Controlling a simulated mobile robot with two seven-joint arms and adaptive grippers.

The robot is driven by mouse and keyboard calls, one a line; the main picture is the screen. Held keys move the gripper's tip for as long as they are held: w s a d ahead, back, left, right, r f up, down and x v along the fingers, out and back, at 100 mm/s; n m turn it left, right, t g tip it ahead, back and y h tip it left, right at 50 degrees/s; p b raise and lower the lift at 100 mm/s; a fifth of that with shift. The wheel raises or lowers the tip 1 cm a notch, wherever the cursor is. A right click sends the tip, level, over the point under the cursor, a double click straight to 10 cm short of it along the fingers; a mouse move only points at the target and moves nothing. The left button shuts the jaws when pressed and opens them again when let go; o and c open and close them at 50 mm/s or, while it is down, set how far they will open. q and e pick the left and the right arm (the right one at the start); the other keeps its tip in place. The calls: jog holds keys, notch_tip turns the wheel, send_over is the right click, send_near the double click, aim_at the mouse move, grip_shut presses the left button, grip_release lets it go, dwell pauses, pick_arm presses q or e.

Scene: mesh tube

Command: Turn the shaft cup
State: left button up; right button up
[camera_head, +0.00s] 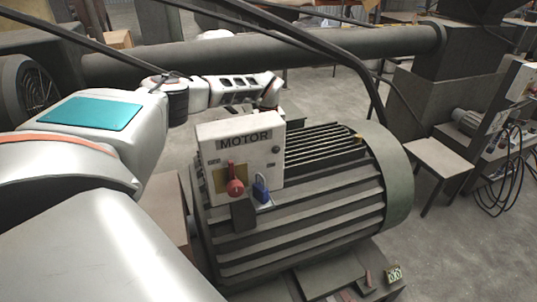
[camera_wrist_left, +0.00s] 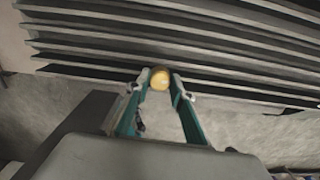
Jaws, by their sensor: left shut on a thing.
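The shaft cup is a small round yellow-brass piece (camera_wrist_left: 160,78) beside the ribbed side of the motor in the left wrist view. My left gripper (camera_wrist_left: 160,84) has its two green-sided fingers on either side of this cup and is shut on it. In the head view my left arm reaches from the left behind the motor's control box, and its gripper is hidden there. The large grey finned motor (camera_head: 310,200) fills the middle of the head view. My right gripper is not in view.
The white MOTOR control box (camera_head: 240,160) carries a red knob (camera_head: 235,187) and a blue padlock (camera_head: 261,188). A thick dark pipe (camera_head: 260,57) runs behind. A small table (camera_head: 440,157) and a stand with hanging cables (camera_head: 510,165) are at the right.

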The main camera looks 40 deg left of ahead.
pick_arm(q)
jog(key=m, duration=0.5)
jog(key=shift+r+m, duration=0.1)
jog(key=shift+m, duration=0.2)
jog(key=m, duration=0.9)
jog(key=shift+w, duration=0.1)
jog(key=m, duration=0.4)
jog(key=shift+m, duration=0.3)
jog(key=m, duration=1.3)
jog(key=shift+m, duration=2.5)
jog(key=shift+a, duration=0.1)
